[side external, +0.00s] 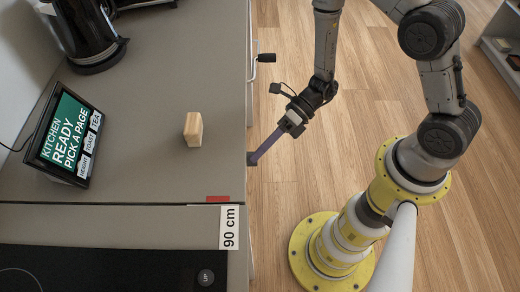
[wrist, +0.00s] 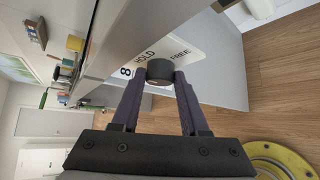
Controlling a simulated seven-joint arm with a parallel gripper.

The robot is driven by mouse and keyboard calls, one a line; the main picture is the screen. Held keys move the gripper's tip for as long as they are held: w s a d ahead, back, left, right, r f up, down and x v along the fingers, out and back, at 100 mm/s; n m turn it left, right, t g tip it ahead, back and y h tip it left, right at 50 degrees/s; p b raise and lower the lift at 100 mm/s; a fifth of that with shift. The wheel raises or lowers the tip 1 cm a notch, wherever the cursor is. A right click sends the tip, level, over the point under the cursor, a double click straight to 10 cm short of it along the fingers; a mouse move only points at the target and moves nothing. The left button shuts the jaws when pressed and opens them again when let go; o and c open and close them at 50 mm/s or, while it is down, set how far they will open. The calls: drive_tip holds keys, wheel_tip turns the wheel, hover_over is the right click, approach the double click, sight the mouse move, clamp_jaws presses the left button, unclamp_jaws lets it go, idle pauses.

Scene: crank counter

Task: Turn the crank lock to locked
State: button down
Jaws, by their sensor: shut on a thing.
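A dark round knob (wrist: 158,70) sits on the counter's front face in the wrist view, beside a white label (wrist: 182,48) reading HOLD and FREE. The fingers of my gripper (wrist: 155,80) are shut on this knob, one on each side. In the side view my gripper (side external: 252,158) reaches the counter's front edge with its purple fingers, and the knob is hidden there. The knob's pointer, if any, cannot be made out. A black crank handle (side external: 265,58) sticks out from the counter edge farther back.
On the counter (side external: 150,100) stand a black kettle (side external: 88,35), a tilted screen (side external: 65,140) and a wooden block (side external: 193,130). A red piece (side external: 217,199) and a "90 cm" label (side external: 229,228) lie near the edge. The wooden floor (side external: 285,200) beside the counter is free.

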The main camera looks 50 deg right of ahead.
idle(0.3)
drive_tip(key=shift+c, duration=2.1)
unclamp_jaws()
drive_tip(key=v, duration=1.4)
drive_tip(key=shift+a+r, duration=0.1)
drive_tip(key=shift+a, duration=0.05)
